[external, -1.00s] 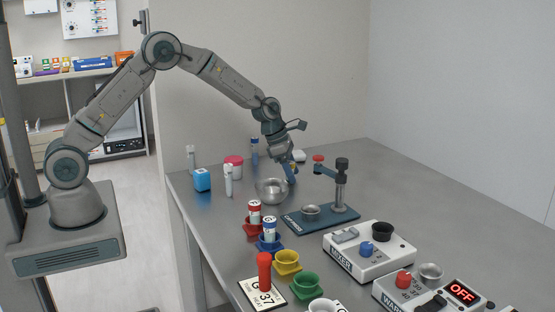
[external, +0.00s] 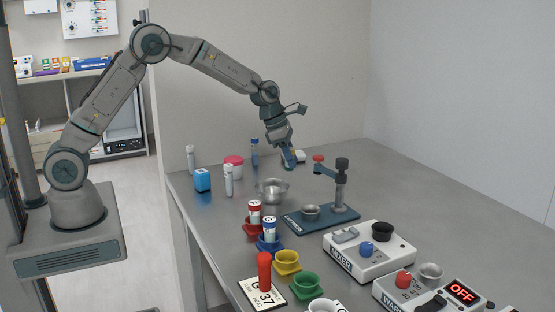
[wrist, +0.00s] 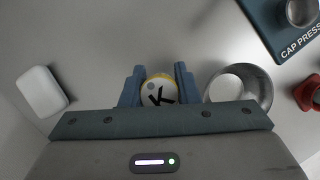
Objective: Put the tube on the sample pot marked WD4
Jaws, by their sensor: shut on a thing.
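My gripper (wrist: 160,88) is shut on a tube (wrist: 158,92), seen end-on in the wrist view with a black K on its white top and a yellow rim. In the external view my gripper (external: 289,164) is above the far part of the table, behind the metal bowl (external: 272,191); the tube is hardly visible there. A pot with a red lid (external: 233,160) stands at the back left. I cannot read the mark WD4 on anything in view.
The bowl (wrist: 240,88) is right of my gripper in the wrist view, and a white block (wrist: 41,91) is left. The cap press (external: 320,215) stands nearby. Coloured holders, one of them yellow (external: 286,262), line the front. The right rear table is clear.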

